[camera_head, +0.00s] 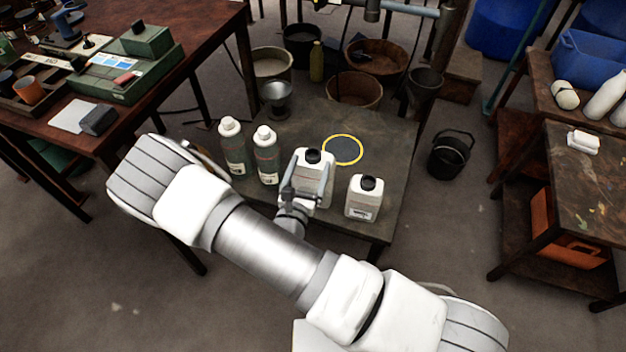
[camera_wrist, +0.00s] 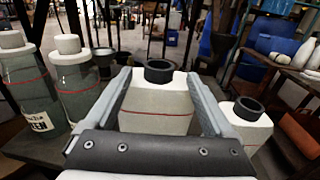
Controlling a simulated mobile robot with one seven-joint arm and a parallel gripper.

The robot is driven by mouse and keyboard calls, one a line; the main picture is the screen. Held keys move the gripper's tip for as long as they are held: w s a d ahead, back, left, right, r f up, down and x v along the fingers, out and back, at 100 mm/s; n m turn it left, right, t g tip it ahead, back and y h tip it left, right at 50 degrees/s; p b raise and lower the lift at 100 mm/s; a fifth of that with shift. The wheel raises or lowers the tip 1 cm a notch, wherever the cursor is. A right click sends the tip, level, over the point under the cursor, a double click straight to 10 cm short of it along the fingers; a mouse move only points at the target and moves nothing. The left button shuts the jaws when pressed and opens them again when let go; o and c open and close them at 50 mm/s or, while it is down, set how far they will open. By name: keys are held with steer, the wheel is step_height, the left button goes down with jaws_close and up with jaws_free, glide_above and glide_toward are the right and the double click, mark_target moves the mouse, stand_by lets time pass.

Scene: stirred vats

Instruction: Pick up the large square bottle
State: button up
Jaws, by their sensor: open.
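The large square bottle (camera_head: 317,159), white with a black cap, stands upright on the low dark table (camera_head: 285,128). In the wrist view the large square bottle (camera_wrist: 160,112) shows between the two fingers of my gripper (camera_wrist: 162,92). In the head view my gripper (camera_head: 306,181) is at the bottle's near side, with a finger along each side of it. The jaws are open; I cannot tell whether either finger touches the bottle. The bottle's lower part is hidden by my gripper. A smaller white square bottle (camera_head: 362,200) with a black cap stands just to the right.
Two grey-green round bottles with white caps, one (camera_head: 265,158) nearer and one (camera_head: 232,150) farther, stand to the left. A yellow ring (camera_head: 343,137) marks a clear spot behind the square bottles. A metal funnel (camera_head: 277,97) is at the table's back left. A black bucket (camera_head: 450,153) stands on the floor.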

steer(key=b+x, duration=0.1)
steer(key=x, duration=0.3)
steer(key=shift+w+r, duration=0.1)
steer(key=shift+w, duration=0.1)
steer(key=shift+c, duration=0.3)
jaws_close()
